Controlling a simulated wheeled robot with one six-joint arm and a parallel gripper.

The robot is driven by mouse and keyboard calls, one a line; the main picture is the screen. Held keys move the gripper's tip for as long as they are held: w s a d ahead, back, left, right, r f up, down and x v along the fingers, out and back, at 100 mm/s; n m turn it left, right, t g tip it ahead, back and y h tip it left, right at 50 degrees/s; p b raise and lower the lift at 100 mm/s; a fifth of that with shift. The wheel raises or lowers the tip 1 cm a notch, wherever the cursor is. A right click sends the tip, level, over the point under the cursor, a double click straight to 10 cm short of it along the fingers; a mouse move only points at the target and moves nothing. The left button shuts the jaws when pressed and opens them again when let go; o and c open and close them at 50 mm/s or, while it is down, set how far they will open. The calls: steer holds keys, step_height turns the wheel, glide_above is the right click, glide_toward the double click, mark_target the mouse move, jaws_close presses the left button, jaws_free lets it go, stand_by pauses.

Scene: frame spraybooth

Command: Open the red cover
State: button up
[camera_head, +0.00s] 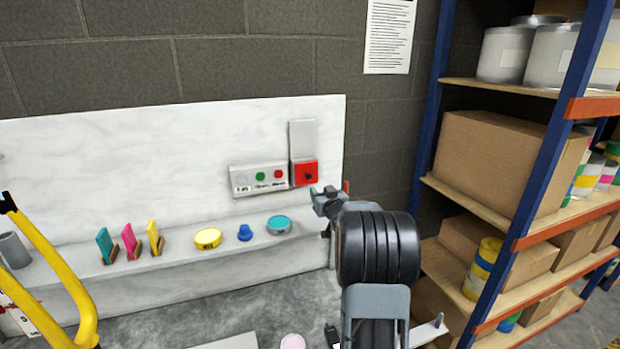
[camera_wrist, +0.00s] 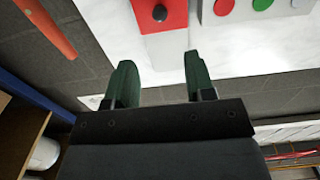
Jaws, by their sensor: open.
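The red square piece (camera_head: 304,174) with a dark round knob is on the white wall panel, just right of a button box. A grey plate (camera_head: 302,138) stands upright directly above it. I cannot tell whether the red piece itself is a cover. My gripper (camera_head: 322,196) is just right of and below the red piece in the head view. In the wrist view, the red piece (camera_wrist: 172,14) is at the top, beyond the fingertips. There my gripper (camera_wrist: 157,62) is open, with two dark green fingers apart and nothing between them.
The button box (camera_head: 259,179) has green and red buttons. Below, a ledge (camera_head: 180,248) bears a yellow tin (camera_head: 208,238), a blue piece (camera_head: 245,232), a teal tin (camera_head: 279,224) and coloured upright pieces. A blue-framed shelf (camera_head: 535,165) with boxes stands at the right.

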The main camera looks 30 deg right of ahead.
mark_target(309, 176)
steer(key=p+x, duration=0.3)
steer(key=x, duration=0.9)
steer(key=shift+w, duration=0.15)
jaws_close()
steer(key=shift+r, duration=0.1)
